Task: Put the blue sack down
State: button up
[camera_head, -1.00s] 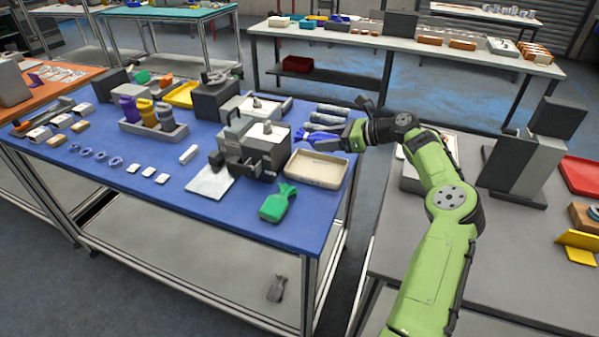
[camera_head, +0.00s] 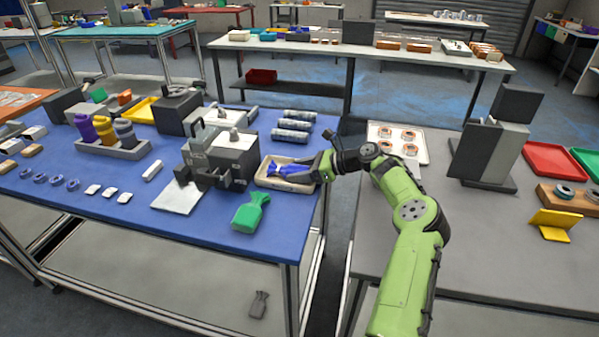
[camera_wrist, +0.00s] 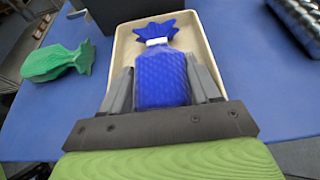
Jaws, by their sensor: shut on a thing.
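The blue sack (camera_wrist: 161,78) is between the two fingers of my gripper (camera_wrist: 163,88), which is shut on it. In the wrist view its tied, frilled end points away from the gripper, with a white band at the neck. In the head view the blue sack (camera_head: 290,172) is over the beige tray (camera_head: 275,182) on the blue table, and my gripper (camera_head: 305,172) reaches it from the right. The tray's rim (camera_wrist: 119,50) surrounds the sack in the wrist view. I cannot tell whether the sack touches the tray floor.
A green sack (camera_head: 251,213) lies on the blue table in front of the tray. A grey machine (camera_head: 232,155) stands just left of the tray. Several grey cylinders (camera_head: 290,135) lie behind it. A grey table (camera_head: 450,220) is on the right.

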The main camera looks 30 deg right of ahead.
jog(key=o, duration=1)
